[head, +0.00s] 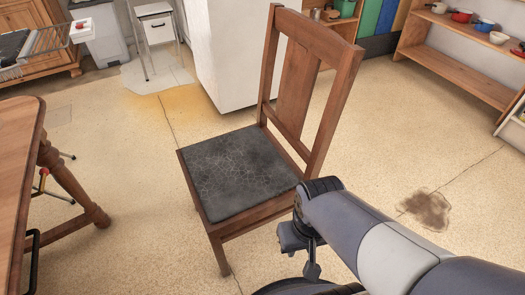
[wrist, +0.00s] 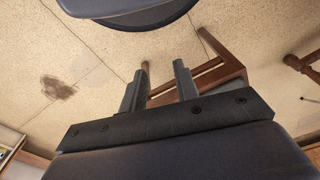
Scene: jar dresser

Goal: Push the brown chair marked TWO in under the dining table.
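A brown wooden chair (head: 310,90) with a dark patterned seat (head: 237,172) stands upright on the floor in the middle of the head view. I see no TWO mark on it. The dining table (head: 22,135) is at the left edge, with floor between it and the chair. My gripper (head: 305,250) is low beside the chair's near right side, partly hidden by my arm. In the wrist view my gripper (wrist: 158,84) has its two fingers apart, with part of the chair's wooden frame (wrist: 222,70) showing behind them. I cannot tell whether they touch it.
A turned table leg (head: 75,185) stands left of the chair. A white cabinet (head: 238,50) is behind the chair, and a wooden shelf (head: 455,75) with pots is at the upper right. A dark stain (head: 428,208) marks the open floor at right.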

